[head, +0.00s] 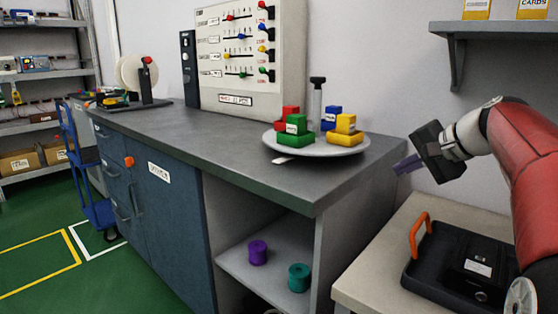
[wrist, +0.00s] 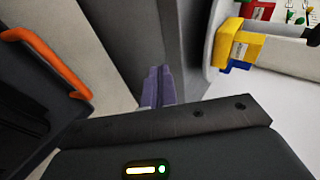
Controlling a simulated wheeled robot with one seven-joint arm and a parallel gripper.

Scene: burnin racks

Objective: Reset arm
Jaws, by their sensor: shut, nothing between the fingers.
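My gripper (head: 408,164) is at the end of my red and white arm, raised at the right in the head view. Its fingers point left toward the right end of the grey workbench (head: 245,170), a little apart from it. In the wrist view, the purple-grey fingers (wrist: 158,88) are together with nothing between them. They hang above the gap between the bench and the lower beige table (head: 375,262).
A round tray (head: 345,151) with colored blocks stands on the bench near its right end. A black case (head: 432,283) with an orange handle (head: 419,231) lies on the beige table. A wall shelf (head: 490,29) is above my arm. A control panel (head: 250,85) stands farther back.

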